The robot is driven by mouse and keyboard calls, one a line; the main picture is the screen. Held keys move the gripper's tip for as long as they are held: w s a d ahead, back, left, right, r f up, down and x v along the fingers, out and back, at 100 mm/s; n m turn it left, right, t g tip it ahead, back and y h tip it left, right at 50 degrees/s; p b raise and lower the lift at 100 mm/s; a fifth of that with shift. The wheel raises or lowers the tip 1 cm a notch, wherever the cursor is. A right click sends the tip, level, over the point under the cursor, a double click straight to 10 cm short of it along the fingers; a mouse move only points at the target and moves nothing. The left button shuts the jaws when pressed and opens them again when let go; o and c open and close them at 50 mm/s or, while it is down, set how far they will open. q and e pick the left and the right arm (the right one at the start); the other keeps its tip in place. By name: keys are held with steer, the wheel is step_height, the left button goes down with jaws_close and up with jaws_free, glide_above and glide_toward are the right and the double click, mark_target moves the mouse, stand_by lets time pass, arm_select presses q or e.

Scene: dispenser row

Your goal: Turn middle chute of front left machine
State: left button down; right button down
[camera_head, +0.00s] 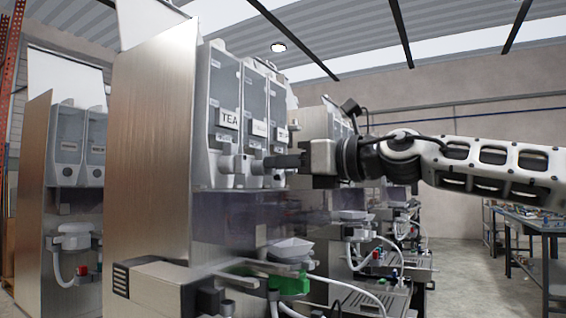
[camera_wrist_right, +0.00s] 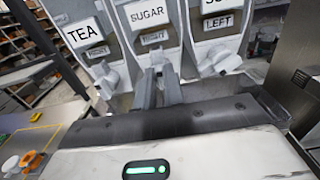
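The middle chute (camera_wrist_right: 160,61) is under the SUGAR canister, partly hidden by my fingers. The TEA chute (camera_wrist_right: 105,80) and the third chute (camera_wrist_right: 220,63) stand clear on either side. My right gripper (camera_head: 276,162) reaches in from the right at chute height. Its two fingers (camera_wrist_right: 159,88) are a little apart at the middle chute; whether they press on it is unclear. My left gripper is out of view.
A second machine (camera_head: 36,180) stands to the left, and more machines (camera_head: 335,120) stand behind along the row. A white funnel (camera_head: 291,250), a green part (camera_head: 290,283) and hoses sit below the canisters. A work table (camera_head: 540,225) stands far right, with open floor before it.

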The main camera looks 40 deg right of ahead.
steer(key=shift+m, duration=0.4)
arm_select(q)
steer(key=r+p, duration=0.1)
steer(key=p, duration=0.2)
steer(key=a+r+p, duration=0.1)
steer(key=p, duration=0.1)
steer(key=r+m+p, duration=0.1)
steer(key=p, duration=0.2)
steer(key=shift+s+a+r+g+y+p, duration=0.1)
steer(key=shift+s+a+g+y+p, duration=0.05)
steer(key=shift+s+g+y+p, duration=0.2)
arm_select(e)
steer(key=m, duration=1.5)
steer(key=f+m, duration=0.1)
steer(key=m, duration=0.7)
steer(key=shift+w+d+f, duration=0.1)
steer(key=shift+d, duration=0.2)
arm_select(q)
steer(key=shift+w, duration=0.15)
arm_select(e)
steer(key=c, duration=1.5)
jaws_free()
